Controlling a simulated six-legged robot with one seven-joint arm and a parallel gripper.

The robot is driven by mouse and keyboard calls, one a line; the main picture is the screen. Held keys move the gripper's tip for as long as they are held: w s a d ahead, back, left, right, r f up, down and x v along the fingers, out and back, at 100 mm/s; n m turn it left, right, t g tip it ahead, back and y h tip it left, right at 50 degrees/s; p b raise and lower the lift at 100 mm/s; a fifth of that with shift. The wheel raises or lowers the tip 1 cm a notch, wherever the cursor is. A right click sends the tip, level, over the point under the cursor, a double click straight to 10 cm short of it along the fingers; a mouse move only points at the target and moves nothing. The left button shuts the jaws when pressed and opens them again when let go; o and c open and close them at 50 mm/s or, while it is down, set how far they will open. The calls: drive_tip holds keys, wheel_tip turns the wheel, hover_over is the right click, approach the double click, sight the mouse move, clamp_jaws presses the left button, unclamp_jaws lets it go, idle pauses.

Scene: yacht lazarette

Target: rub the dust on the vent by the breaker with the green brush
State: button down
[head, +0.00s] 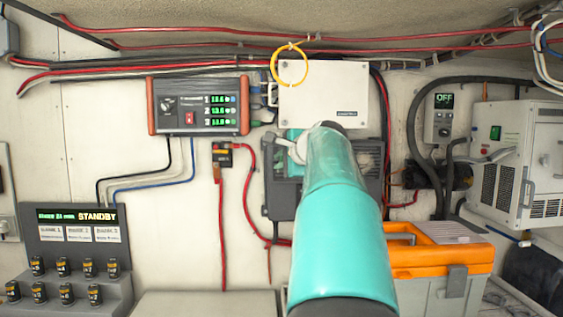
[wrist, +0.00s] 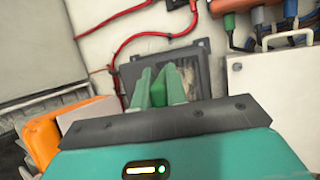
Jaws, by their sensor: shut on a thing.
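My gripper (wrist: 160,78) shows in the wrist view with its two green fingers pointing at the vent. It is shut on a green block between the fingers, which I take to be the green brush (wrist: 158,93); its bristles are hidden. The dark grey vent (wrist: 196,60) lies just beyond the fingertips, with pale tan dust (wrist: 187,74) on its slats. I cannot tell whether brush and vent touch. The small black breaker (head: 222,155) is left of the vent.
A white box (head: 325,95) with a yellow ring (head: 275,66) is right above the vent. A display unit (head: 198,105) hangs upper left. Red cables (head: 246,200) run beside the vent. An orange-lidded toolbox (head: 440,255) stands lower right.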

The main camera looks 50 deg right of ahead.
drive_tip(key=shift+w+d, duration=0.6)
drive_tip(key=shift+d, duration=0.05)
idle(0.4)
drive_tip(key=shift+s+d, duration=0.1)
